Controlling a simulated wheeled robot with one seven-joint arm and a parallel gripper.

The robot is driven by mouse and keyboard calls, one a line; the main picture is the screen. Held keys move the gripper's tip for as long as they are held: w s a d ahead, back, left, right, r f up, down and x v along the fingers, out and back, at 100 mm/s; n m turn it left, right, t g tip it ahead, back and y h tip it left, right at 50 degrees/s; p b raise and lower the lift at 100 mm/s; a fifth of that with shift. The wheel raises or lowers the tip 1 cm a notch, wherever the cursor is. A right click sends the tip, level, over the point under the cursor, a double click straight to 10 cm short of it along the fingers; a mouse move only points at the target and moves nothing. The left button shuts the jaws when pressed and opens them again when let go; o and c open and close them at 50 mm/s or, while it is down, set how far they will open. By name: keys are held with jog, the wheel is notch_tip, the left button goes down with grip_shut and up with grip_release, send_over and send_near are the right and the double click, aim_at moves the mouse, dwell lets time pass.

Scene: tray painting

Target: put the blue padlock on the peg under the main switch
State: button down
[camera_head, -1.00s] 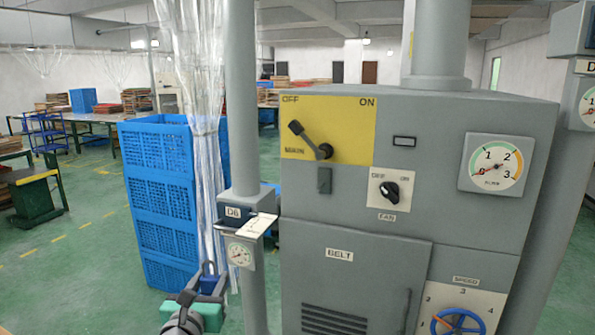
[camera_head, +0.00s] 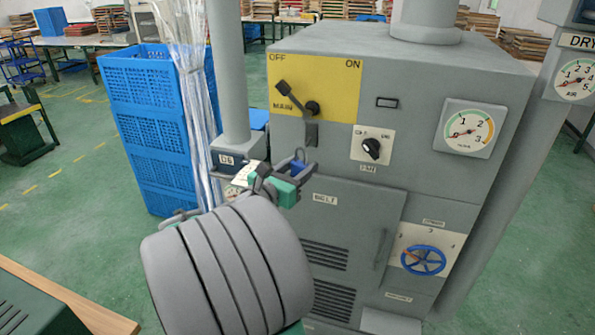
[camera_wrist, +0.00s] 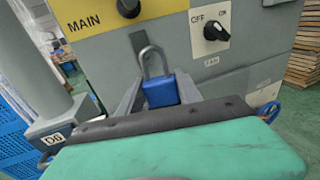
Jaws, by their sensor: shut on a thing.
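The blue padlock (camera_wrist: 160,92) is held between my gripper's fingers, upright with its grey shackle pointing up. In the head view the padlock (camera_head: 297,168) is small, below the main switch. My gripper (camera_head: 290,178) is shut on it, in front of the grey cabinet. The main switch (camera_head: 297,98) has a black lever on a yellow plate, its handle pointing up-left toward OFF. Under it is a small dark grey tab (camera_head: 311,134); the peg itself is hard to make out. In the wrist view the shackle top overlaps the tab (camera_wrist: 139,41); I cannot tell whether they touch.
The fan knob (camera_head: 371,149) is right of the tab. Blue crates (camera_head: 150,130) are stacked further left. The belt door (camera_head: 345,220) lies below.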

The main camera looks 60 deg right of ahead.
jog(key=shift+w+d+f+b, duration=0.15)
jog(key=shift+d+b, duration=0.25)
jog(key=shift+d, duration=0.5)
jog(key=shift+w+d+f+b, duration=0.1)
jog(key=shift+d+b, duration=0.25)
jog(key=shift+d, duration=0.5)
jog(key=shift+w+d+f+b, duration=0.15)
jog(key=shift+d+b, duration=0.25)
jog(key=shift+d, duration=0.5)
jog(key=shift+d+r+p, duration=0.2)
jog(key=shift+d+p, duration=0.05)
jog(key=shift+p, duration=0.05)
jog(key=shift+w+d+f, duration=0.1)
jog(key=shift+d, duration=0.05)
jog(key=shift+p, duration=0.5)
jog(key=shift+f, duration=0.15)
jog(key=c, duration=0.7)
grip_release()
